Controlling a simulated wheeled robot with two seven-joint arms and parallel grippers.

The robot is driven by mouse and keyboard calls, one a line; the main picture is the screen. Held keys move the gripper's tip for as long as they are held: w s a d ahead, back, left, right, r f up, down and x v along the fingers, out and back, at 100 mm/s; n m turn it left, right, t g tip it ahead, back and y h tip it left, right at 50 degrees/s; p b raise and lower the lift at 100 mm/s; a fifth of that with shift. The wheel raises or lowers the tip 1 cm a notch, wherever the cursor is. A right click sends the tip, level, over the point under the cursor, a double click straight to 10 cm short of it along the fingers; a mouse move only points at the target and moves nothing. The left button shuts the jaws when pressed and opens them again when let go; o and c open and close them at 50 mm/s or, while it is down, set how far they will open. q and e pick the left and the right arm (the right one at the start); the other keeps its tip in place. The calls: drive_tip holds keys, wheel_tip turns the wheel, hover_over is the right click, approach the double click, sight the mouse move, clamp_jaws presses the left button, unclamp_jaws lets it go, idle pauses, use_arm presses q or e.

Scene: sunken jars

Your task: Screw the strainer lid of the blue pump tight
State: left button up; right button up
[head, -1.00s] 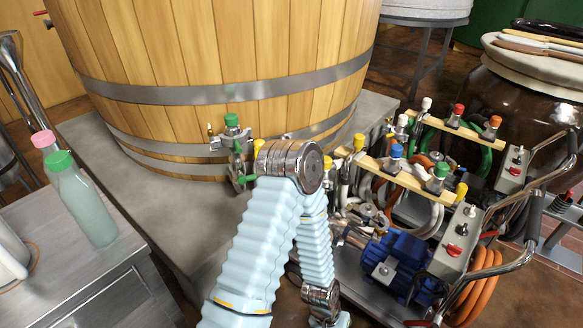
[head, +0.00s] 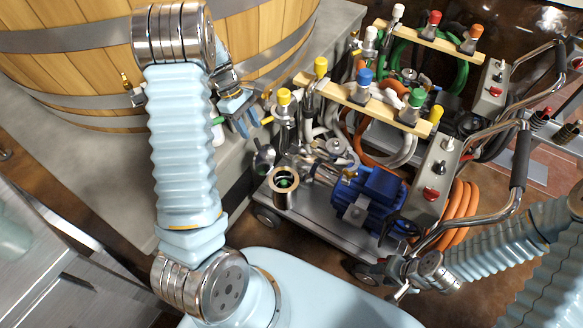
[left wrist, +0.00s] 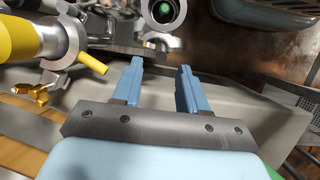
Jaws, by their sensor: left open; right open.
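The blue pump (head: 368,195) sits on the cart's metal deck in the head view. Left of it stands an upright metal strainer housing (head: 284,187) with a round mouth and something green inside. Its mouth also shows at the top of the left wrist view (left wrist: 163,12). My right gripper (head: 396,284) is by the cart's handlebar, low on the right, partly hidden.
Yellow-capped valves (head: 284,98) and a wooden rail with coloured caps (head: 385,103) stand close to my left gripper. A wooden vat (head: 80,70) fills the upper left. A control box (head: 432,180) and orange hose (head: 460,212) lie right of the pump. A second cart stands behind.

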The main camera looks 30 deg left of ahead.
sight(256, 141)
use_arm(q)
drive_tip(key=b+x, duration=0.3)
drive_tip(key=x, duration=0.2)
drive_tip(key=shift+a+f+b, duration=0.1)
drive_tip(key=shift+f+b, duration=0.05)
drive_tip(key=shift+b, duration=0.2)
drive_tip(key=shift+r+p, duration=0.45)
drive_tip(key=shift+p, duration=0.05)
drive_tip(key=shift+b+x, duration=0.45)
drive_tip(key=shift+x, duration=0.4)
drive_tip(key=shift+s, duration=0.15)
drive_tip(key=shift+c, duration=0.3)
